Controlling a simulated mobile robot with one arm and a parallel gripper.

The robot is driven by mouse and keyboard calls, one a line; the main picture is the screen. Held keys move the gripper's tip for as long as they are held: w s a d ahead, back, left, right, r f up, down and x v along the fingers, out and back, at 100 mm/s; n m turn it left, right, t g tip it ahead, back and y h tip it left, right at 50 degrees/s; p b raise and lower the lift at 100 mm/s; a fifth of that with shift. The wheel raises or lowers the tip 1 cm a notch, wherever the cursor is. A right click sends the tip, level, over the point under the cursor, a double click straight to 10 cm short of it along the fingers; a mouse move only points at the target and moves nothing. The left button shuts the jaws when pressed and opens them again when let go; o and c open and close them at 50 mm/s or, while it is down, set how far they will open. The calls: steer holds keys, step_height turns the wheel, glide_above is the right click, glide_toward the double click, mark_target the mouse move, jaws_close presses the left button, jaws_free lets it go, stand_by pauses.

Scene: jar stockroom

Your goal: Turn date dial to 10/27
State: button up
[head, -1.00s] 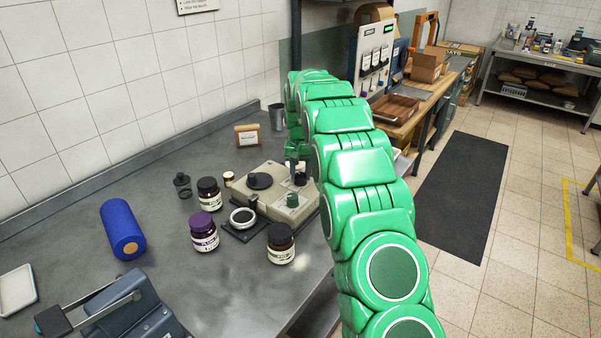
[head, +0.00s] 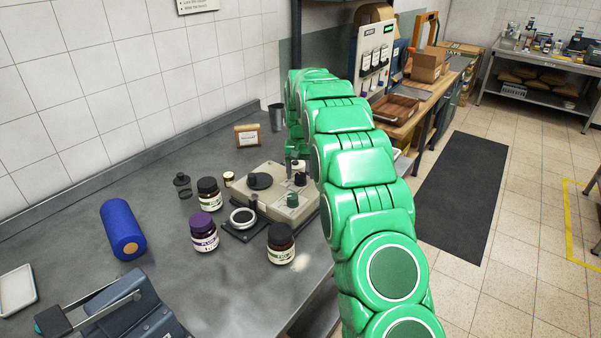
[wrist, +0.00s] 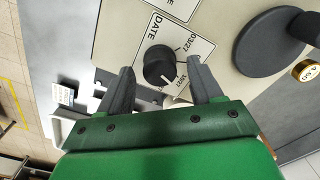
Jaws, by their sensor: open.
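The date dial (wrist: 159,66) is a round black knob with a white pointer mark, on a beige panel marked DATE. In the wrist view its mark points toward the lower side, near the 10/27 print (wrist: 181,83); the 03/27 print (wrist: 203,43) is farther up right. My gripper (wrist: 160,68) is open, one finger on each side of the dial with a visible gap at both sides. In the head view the dial (head: 299,179) sits on the beige machine (head: 262,207), below my gripper (head: 293,160), which is partly hidden by my green arm.
Several dark jars, including a purple-lidded one (head: 204,233) and one at the front (head: 281,243), stand around the machine. A green knob (head: 292,200) and a black round plate (head: 260,181) are on it. A blue roll (head: 122,229) lies left on the grey counter.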

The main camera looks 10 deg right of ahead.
mark_target(301, 175)
step_height(301, 175, up, 7)
steer(key=shift+r, duration=0.2)
stand_by(0.3)
steer(key=shift+s+r, duration=0.1)
steer(key=shift+s, duration=0.05)
steer(key=s+d+r, duration=0.1)
steer(key=s+r, duration=0.4)
steer(key=s, duration=0.8)
steer(key=s+d+r, duration=0.1)
steer(key=s+r, duration=0.3)
steer(key=s, duration=0.9)
steer(key=s+f+n+g, duration=0.1)
steer(key=s+f, duration=0.1)
steer(key=s, duration=1.4)
steer(key=s+f, duration=0.3)
steer(key=s, duration=1.3)
steer(key=shift+s+f+n+g, duration=0.15)
steer(key=shift+s+n+g, duration=0.15)
steer(key=shift+n+g, duration=0.1)
